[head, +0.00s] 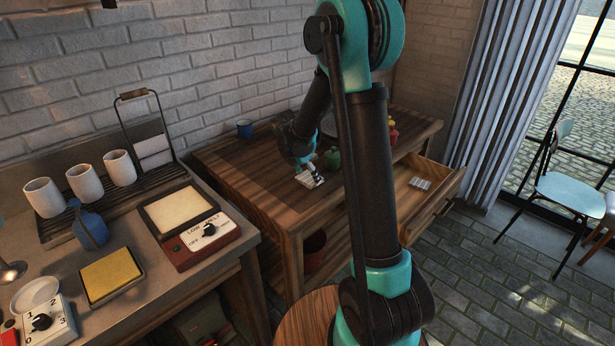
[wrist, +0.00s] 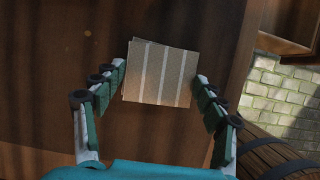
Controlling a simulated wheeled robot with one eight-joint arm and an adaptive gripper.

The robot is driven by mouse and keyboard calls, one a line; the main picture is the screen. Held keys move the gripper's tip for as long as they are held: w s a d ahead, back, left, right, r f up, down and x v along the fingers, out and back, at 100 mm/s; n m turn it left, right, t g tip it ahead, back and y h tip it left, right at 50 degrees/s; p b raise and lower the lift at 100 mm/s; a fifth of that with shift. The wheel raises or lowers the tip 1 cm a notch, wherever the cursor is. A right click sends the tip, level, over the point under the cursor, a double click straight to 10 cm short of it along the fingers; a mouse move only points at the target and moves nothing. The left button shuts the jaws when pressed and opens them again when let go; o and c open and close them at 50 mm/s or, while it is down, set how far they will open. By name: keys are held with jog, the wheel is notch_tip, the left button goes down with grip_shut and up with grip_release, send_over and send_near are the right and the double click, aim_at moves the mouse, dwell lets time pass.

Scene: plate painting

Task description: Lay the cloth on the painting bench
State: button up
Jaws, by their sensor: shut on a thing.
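The cloth (wrist: 160,75) is a small folded beige piece with pale stripes. In the wrist view it lies between my two fingertips, and my gripper (wrist: 161,73) is shut on it. In the head view my gripper (head: 303,166) is over the right part of the wooden bench (head: 250,185), and the cloth (head: 312,180) shows just below it. The cloth is over the bench top near its front edge; I cannot tell whether it touches the wood. My arm hides part of the bench.
An open drawer (head: 428,190) at right holds a pale striped item (head: 420,184). A grey counter (head: 150,285) with cups and appliances is at left. The bench's left part is clear.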

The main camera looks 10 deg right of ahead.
jog(key=shift+f, duration=0.25)
jog(key=o, duration=1)
jog(key=shift+f, duration=0.1)
jog(key=shift+o, duration=0.2)
jog(key=v, duration=1.2)
jog(key=s+d+f+m+y, duration=0.2)
jog(key=s+d+f+m, duration=0.2)
jog(key=s+m, duration=0.8)
jog(key=s+d+f+m+t+y, duration=0.1)
jog(key=s+d+f+m, duration=0.3)
jog(key=s+m, duration=0.9)
jog(key=shift+s+d+f+y, duration=0.4)
jog(key=shift+s+f, duration=0.35)
jog(key=shift+s, duration=0.3)
